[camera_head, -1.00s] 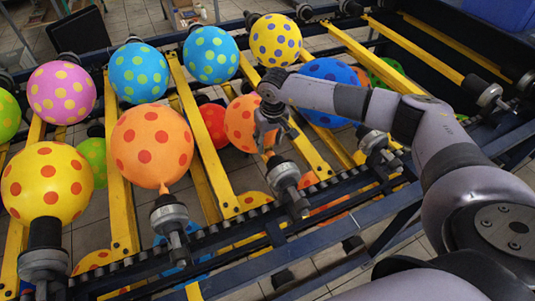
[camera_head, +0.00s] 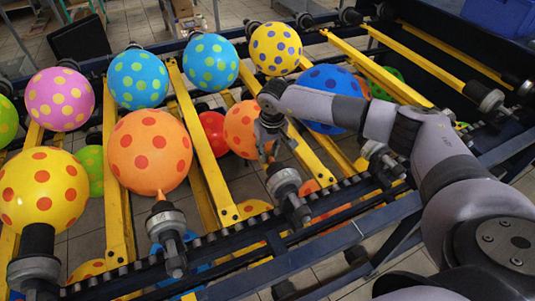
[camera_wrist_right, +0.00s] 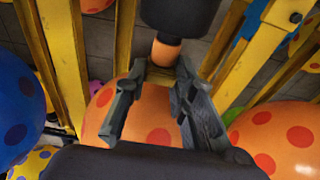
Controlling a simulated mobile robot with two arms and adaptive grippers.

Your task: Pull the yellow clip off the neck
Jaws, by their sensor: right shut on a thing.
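My right gripper (camera_head: 268,146) is at the neck end of an orange balloon with red dots (camera_head: 241,128), just above a grey and black nozzle (camera_head: 284,182). In the right wrist view the gripper (camera_wrist_right: 160,72) has one finger on each side of the short orange neck (camera_wrist_right: 166,52), which ends at the dark nozzle (camera_wrist_right: 178,14). The balloon's body (camera_wrist_right: 154,112) lies behind the fingers. My left gripper is not in view.
A larger orange balloon (camera_head: 149,150) and a yellow balloon (camera_head: 43,189) sit on nozzles to the left. A blue balloon (camera_head: 330,98) is behind my right forearm. Yellow bars (camera_head: 203,148) run between the balloons, and a dark blue rail (camera_head: 245,264) crosses in front.

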